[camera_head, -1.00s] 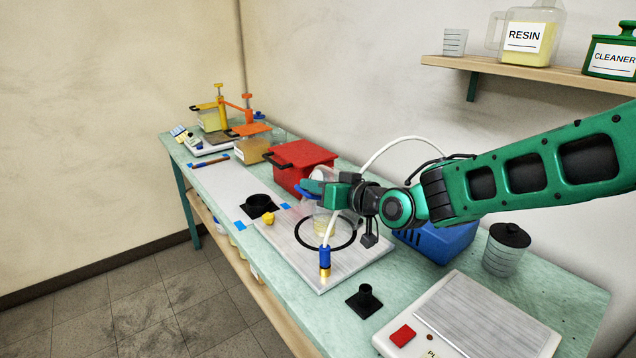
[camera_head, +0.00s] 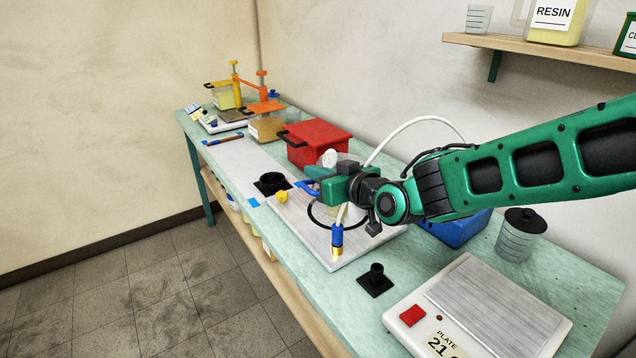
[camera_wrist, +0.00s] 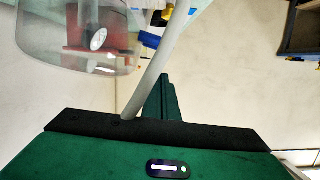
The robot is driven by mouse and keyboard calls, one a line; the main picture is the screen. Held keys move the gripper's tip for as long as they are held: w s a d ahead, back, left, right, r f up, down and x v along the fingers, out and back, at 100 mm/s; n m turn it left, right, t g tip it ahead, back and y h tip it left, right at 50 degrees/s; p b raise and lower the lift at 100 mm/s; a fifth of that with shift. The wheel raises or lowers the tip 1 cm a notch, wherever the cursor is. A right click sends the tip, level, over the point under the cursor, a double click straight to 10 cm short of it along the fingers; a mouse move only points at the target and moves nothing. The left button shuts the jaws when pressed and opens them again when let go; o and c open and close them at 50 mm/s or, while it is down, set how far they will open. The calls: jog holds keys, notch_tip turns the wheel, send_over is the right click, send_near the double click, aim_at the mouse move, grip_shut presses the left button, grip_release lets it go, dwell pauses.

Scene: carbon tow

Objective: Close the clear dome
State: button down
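The clear dome (camera_wrist: 110,45) fills the upper left of the wrist view as a see-through wall with a rounded edge. A red box and a round white part show through or beside it. In the head view the dome is mostly hidden behind my gripper (camera_head: 322,186), and its tilt is hard to tell. A grey plate (camera_head: 285,215) lies below with a black ring (camera_head: 316,221) on it. My green gripper is above the ring, close to the dome. Its fingers overlap in view, so their opening and any contact with the dome are unclear.
A white hose (camera_head: 405,140) arches past my wrist to a blue and brass fitting (camera_head: 337,240) at the plate's front. A red box (camera_head: 318,145) stands behind. A black stand (camera_head: 376,280), a scale (camera_head: 480,320) and a lidded jar (camera_head: 518,238) are at the right.

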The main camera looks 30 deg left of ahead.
jog(key=r+v, duration=0.1)
jog(key=v, duration=0.9)
jog(key=w+d+f+m+t+h, duration=0.1)
jog(key=w+d+h, duration=0.15)
jog(key=d, duration=0.55)
jog(key=w+d+f+m+h, duration=0.2)
jog(key=w+d, duration=0.2)
jog(key=d, duration=0.3)
jog(key=w+d+f+m+t+h, duration=0.15)
jog(key=w+d, duration=0.25)
jog(key=d, duration=0.4)
jog(key=s+d+f+m+g+h, duration=0.15)
jog(key=d+m+h, duration=0.35)
jog(key=d, duration=1.7)
jog(key=s+d+f+m+g+h, duration=0.1)
jog(key=s+d+m+h, duration=0.1)
jog(key=s+d, duration=0.55)
jog(key=s+d+f+m+g+h, duration=0.15)
jog(key=s+d, duration=0.35)
jog(key=d, duration=0.5)
jog(key=s+d+m+g, duration=0.2)
jog(key=s+d+m, duration=0.1)
jog(key=s, duration=0.5)
jog(key=s+d+m+g, duration=0.2)
jog(key=s+d+m, duration=0.1)
jog(key=s, duration=0.6)
jog(key=shift+d+f, duration=0.4)
jog(key=shift+d, duration=0.05)
